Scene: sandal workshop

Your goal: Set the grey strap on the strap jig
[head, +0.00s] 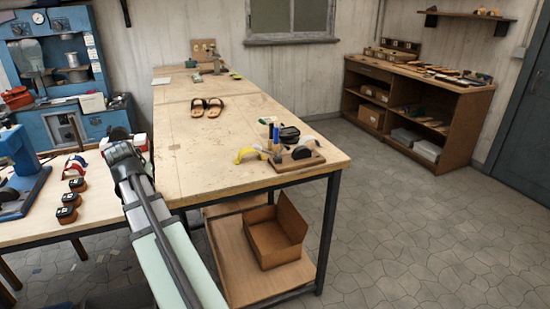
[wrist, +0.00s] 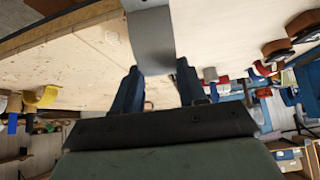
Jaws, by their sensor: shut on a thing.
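My gripper (wrist: 157,78) is shut on the grey strap (wrist: 152,36), a wide curved band standing out beyond the fingertips in the wrist view. In the head view my arm reaches up at the left of the long workbench; the strap cannot be made out there. What looks like the strap jig (head: 305,161), a wooden board with a dark rounded form, sits at the bench's near right corner, well to the right of my arm and apart from the strap. A yellow strap (head: 247,154) lies left of it, and a black strap (head: 290,134) is behind.
Blue and dark upright items (head: 274,136) stand by the board. Sandals (head: 207,107) lie farther back on the long workbench (head: 190,160), whose middle is clear. Several dark-topped blocks (head: 72,199), coloured straps (head: 75,163) and a blue press (head: 20,175) stand on the left table.

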